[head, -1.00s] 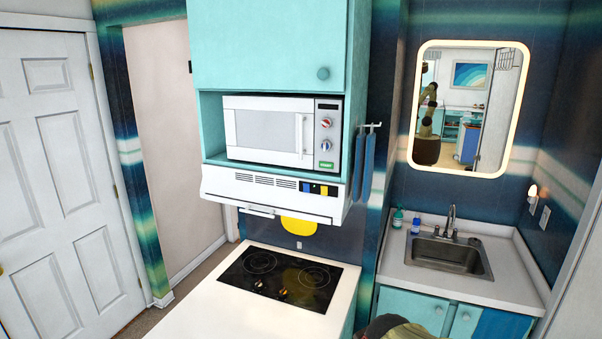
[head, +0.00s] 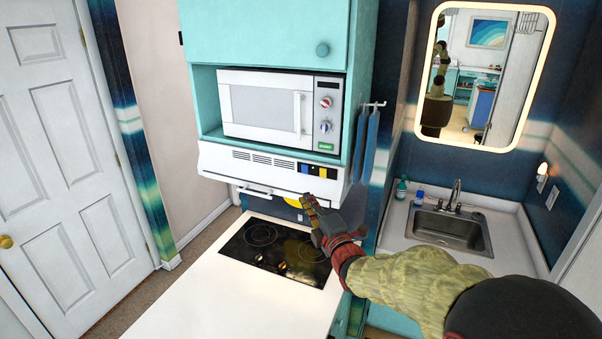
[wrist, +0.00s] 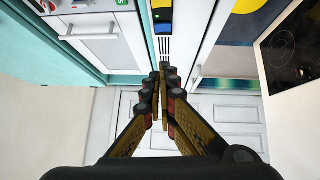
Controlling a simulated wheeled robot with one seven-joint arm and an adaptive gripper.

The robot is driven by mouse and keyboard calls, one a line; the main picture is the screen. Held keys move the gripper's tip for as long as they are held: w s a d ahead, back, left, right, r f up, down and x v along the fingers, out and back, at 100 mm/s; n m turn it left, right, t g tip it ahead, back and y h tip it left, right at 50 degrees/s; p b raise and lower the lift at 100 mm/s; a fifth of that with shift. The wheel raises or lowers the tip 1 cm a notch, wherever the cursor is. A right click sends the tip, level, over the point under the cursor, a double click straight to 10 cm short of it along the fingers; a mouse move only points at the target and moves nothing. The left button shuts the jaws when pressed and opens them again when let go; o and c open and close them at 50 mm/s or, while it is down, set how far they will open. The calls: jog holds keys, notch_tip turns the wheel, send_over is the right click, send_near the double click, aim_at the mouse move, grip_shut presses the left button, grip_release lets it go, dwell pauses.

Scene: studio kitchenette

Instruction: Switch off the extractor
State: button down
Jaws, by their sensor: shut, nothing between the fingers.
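The extractor (head: 230,170) is a white hood under the microwave, with slotted vents and a dark control panel (head: 313,171) at its right front. The panel carries blue and yellow switches. In the wrist view the panel (wrist: 162,16) is at the top centre, with a blue part and a yellow part; switch positions are too small to tell. My gripper (head: 306,198) is shut and empty. In the head view its tips appear just below the panel. In the wrist view the fingertips (wrist: 166,70) point toward the extractor front, apart from the switches in the picture; contact cannot be told.
The microwave (head: 265,105) sits in a turquoise cabinet above. The black cooktop (head: 270,250) lies on a white counter (head: 190,295) below. Blue towels (head: 366,145) hang right of the cabinet. A sink (head: 450,230) and mirror (head: 480,80) are at the right.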

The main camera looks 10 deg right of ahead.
jog(key=shift+w+r, duration=0.1)
dwell(0.3)
jog(key=p, duration=0.3)
send_near(302, 171)
jog(key=w+a+r, duration=0.3)
jog(key=w, duration=0.1)
jog(key=shift+w+d+f+p, duration=0.1)
jog(key=shift+w+f+p, duration=0.2)
jog(key=shift+w, duration=0.4)
jog(key=shift+w+d+b, duration=0.15)
jog(key=shift+b, duration=0.45)
jog(key=shift+w+d+b, duration=0.1)
jog(key=shift+b, duration=0.55)
jog(key=shift+r, duration=0.25)
